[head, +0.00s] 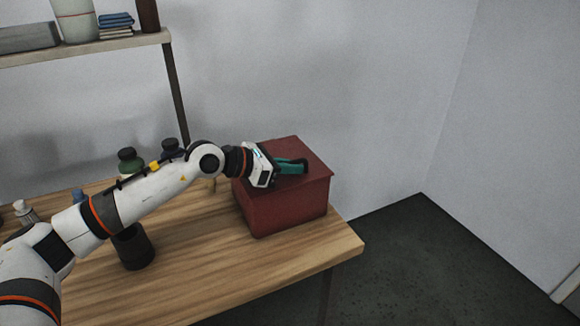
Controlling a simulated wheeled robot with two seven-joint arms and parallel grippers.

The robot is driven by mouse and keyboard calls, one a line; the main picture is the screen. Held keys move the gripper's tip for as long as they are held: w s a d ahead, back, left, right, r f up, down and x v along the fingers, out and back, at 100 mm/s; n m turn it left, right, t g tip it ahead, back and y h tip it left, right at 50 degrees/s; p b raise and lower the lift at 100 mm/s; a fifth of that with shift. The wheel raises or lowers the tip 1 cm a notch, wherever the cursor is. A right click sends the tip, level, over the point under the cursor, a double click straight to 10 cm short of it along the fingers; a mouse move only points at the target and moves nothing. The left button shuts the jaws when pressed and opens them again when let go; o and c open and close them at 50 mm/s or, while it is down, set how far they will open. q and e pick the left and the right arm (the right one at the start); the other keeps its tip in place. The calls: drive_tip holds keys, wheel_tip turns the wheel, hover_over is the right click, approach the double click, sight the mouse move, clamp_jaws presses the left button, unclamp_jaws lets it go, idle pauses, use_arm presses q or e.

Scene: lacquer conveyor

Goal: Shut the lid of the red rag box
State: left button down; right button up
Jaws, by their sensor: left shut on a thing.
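The red rag box (285,212) stands near the right end of the wooden table in the head view. Its red lid (282,146) lies flat across the top and looks down on the box; I see no clear gap along the front edge. My left gripper (300,165), with teal fingers, reaches in from the left over the lid. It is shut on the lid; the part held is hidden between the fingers. My right gripper is not in view.
The wooden table (220,280) is clear in front of the box. A dark container (133,248) and a green bottle (130,160) stand near my left arm. A shelf (85,48) with folded blue cloths (116,24) is at the back left. A wall rises behind.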

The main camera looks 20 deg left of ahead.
use_arm(q)
drive_tip(key=c, duration=1.5)
unclamp_jaws()
drive_tip(key=shift+s+f, duration=0.15)
drive_tip(key=shift+f, duration=0.4)
drive_tip(key=shift+a, duration=0.1)
drive_tip(key=shift+s+a, duration=0.15)
wheel_tip(320, 180, up, 4)
drive_tip(key=b, duration=0.4)
hover_over(249, 189)
drive_tip(key=shift+f, duration=0.1)
drive_tip(key=shift+s+a+r+b, duration=0.3)
drive_tip(key=shift+s+a+r, duration=0.15)
drive_tip(key=shift+s+r, duration=0.15)
drive_tip(key=shift+f, duration=0.1)
